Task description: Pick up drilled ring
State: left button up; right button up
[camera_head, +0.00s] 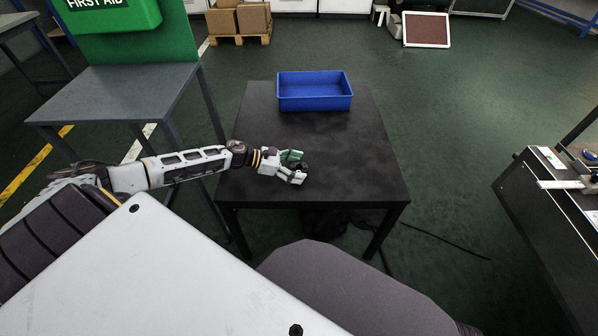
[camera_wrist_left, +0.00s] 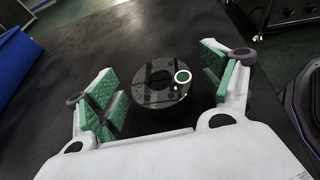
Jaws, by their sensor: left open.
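The drilled ring is a dark, glossy, thick disc with a round hole in its middle, and it shows in the left wrist view (camera_wrist_left: 150,98). In the head view the ring is small and dark at the fingertips (camera_head: 304,167). My left gripper (camera_head: 299,168) is open, low over the table, with its green-padded fingers on either side of the ring and gaps showing. My right gripper is not in view.
A blue bin (camera_head: 315,103) stands empty at the table's far edge. A grey side table (camera_head: 120,92) with a green first aid box (camera_head: 108,18) stands to the left. A dark bench (camera_head: 555,225) stands at the right. The table right of the gripper is clear.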

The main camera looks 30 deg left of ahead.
pick_arm(q)
jog(key=shift+w+d+f, duration=0.1)
jog(key=shift+w+d, duration=0.05)
jog(key=shift+d, duration=0.05)
jog(key=shift+c, duration=0.4)
jog(key=c, duration=1.7)
jog(key=shift+w, duration=0.1)
grip_shut()
